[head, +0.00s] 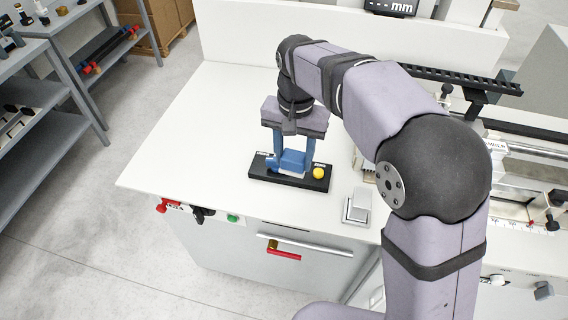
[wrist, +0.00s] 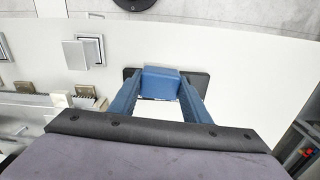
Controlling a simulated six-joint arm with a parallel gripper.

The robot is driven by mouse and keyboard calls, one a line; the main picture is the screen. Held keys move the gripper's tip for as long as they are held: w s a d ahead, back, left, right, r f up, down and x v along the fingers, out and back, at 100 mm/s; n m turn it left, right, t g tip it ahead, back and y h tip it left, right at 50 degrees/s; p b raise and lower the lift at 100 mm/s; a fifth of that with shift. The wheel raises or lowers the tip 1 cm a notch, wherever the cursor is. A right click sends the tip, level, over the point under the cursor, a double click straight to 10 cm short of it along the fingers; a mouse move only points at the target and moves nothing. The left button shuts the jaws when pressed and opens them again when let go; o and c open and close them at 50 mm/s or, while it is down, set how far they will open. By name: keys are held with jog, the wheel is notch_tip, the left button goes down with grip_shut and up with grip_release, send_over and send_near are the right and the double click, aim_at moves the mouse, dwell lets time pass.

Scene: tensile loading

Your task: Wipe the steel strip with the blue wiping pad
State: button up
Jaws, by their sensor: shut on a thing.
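My gripper (head: 291,150) points down over a black tray (head: 262,175) on the white bench. Its blue fingers are shut on the blue wiping pad (head: 293,160). In the wrist view the pad (wrist: 160,78) sits between the two fingertips (wrist: 160,92), with the dark tray (wrist: 198,80) around it. Whether the pad rests on the tray or is slightly raised, I cannot tell. I cannot make out the steel strip for certain in either view.
A yellow ball-like piece (head: 319,173) is at the tray's right end. A machine with rails (head: 520,150) fills the right side. The bench left of the tray is clear.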

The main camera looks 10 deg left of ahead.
jog(key=w+d+r+m+p, duration=0.2)
jog(key=w+d+r+p, duration=0.1)
jog(key=w+d, duration=0.3)
jog(key=w+d+r+m+p, duration=0.2)
jog(key=w+d+r+p, duration=0.1)
jog(key=w+d, duration=0.3)
jog(key=w+d+r+m+p, duration=0.1)
jog(key=w+d+m+p, duration=0.1)
jog(key=d, duration=0.8)
jog(key=w+d+r+m+p, duration=0.2)
jog(key=w+d+p, duration=0.2)
jog(key=d, duration=0.6)
jog(key=shift+w+r, duration=0.25)
jog(key=shift+w, duration=0.2)
